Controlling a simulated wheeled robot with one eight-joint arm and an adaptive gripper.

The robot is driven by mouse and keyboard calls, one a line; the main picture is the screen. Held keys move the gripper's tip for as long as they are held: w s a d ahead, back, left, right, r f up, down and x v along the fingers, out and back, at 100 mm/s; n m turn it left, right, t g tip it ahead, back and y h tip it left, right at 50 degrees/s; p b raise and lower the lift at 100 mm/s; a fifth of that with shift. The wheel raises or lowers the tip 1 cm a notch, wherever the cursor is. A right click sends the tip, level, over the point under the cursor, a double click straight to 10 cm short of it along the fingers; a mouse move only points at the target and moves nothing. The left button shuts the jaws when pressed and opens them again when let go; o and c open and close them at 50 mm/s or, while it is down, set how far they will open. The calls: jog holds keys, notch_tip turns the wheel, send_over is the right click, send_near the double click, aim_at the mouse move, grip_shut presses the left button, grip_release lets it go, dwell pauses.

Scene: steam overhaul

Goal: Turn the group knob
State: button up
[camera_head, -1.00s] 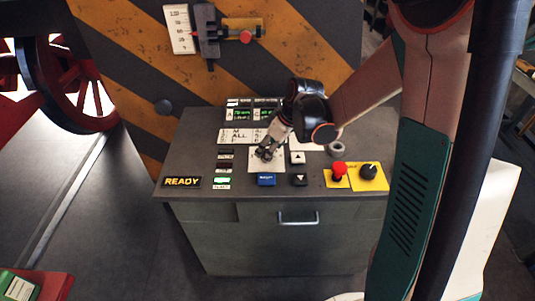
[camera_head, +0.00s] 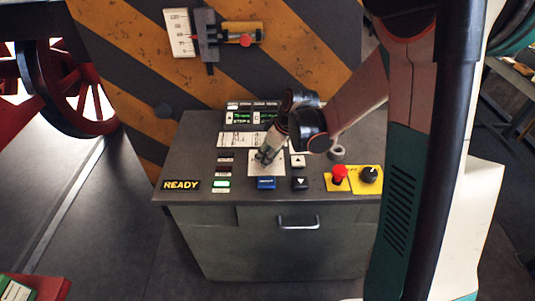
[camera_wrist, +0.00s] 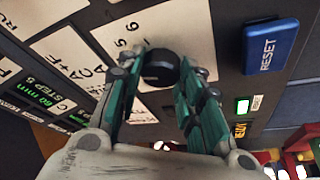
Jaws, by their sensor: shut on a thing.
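The group knob (camera_wrist: 159,68) is a round black knob on a white plate (camera_wrist: 200,22) marked with numbers and letters. In the wrist view my gripper (camera_wrist: 160,85) has its green fingers on either side of the knob, shut on it. In the head view my gripper (camera_head: 265,156) reaches down onto the white plate (camera_head: 279,168) on the grey console. There the gripper hides the knob.
The console (camera_head: 195,150) carries a blue RESET button (camera_head: 266,183), also in the wrist view (camera_wrist: 270,45), two arrow buttons, a red knob (camera_head: 339,172) and a black switch (camera_head: 370,174) on yellow plates. A display (camera_head: 252,117) and a READY sign (camera_head: 181,185) are lit.

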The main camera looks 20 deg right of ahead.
jog(key=m+h, duration=0.1)
jog(key=m, duration=0.2)
jog(key=m+t+h, duration=0.1)
jog(key=m, duration=0.2)
jog(key=shift+a+m+b, duration=0.2)
jog(key=shift+m+b, duration=0.1)
jog(key=shift+b, duration=0.1)
jog(key=m+h, duration=0.2)
jog(key=m, duration=0.3)
jog(key=shift+m+g, duration=0.3)
jog(key=o, duration=1.1)
jog(key=shift+h, duration=0.3)
jog(key=shift+c, duration=0.2)
jog(key=v, duration=1.2)
jog(key=shift+s, duration=0.2)
